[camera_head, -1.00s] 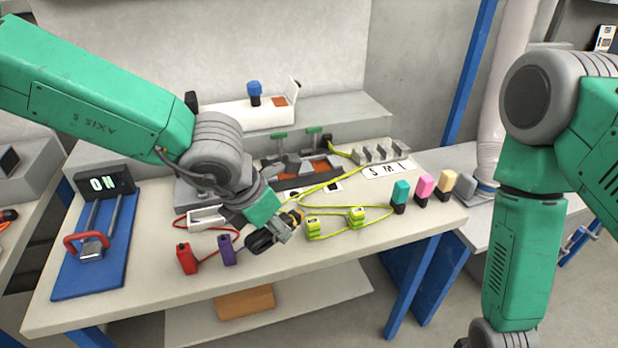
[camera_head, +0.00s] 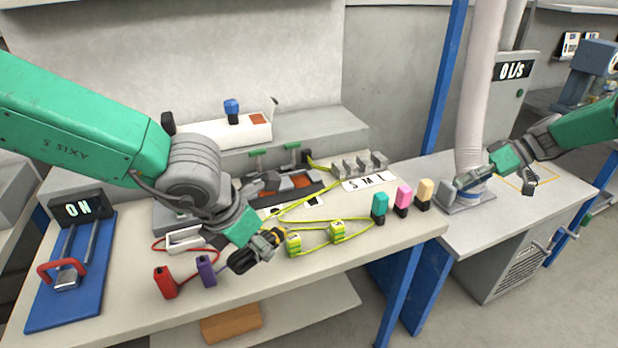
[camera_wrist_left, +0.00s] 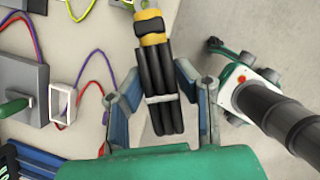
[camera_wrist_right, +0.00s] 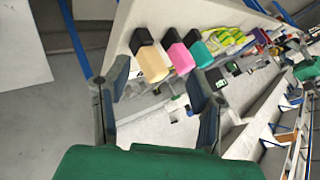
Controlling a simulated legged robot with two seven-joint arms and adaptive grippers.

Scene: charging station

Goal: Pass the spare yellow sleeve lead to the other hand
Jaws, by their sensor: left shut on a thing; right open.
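The spare yellow sleeve lead (camera_wrist_left: 160,95) is a black, ribbed bundle with a grey band and a yellow-orange sleeve at its far end. My left gripper (camera_head: 258,250) is shut on it above the bench's front edge; its fingers flank the bundle in the left wrist view (camera_wrist_left: 163,100). In the head view, the lead's yellow part (camera_head: 278,235) shows beside the fingers. My right gripper (camera_head: 500,183) is open and empty, far to the right near the grey hose; its spread fingers also show in the right wrist view (camera_wrist_right: 158,95).
Two yellow-green tagged blocks (camera_head: 293,244) with a cable lie right of my left gripper. Red (camera_head: 165,282) and purple (camera_head: 206,270) plugs stand left of it. Teal, pink (camera_head: 403,199) and cream plugs stand at the bench's right end. The hose (camera_head: 474,100) rises beside my right gripper.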

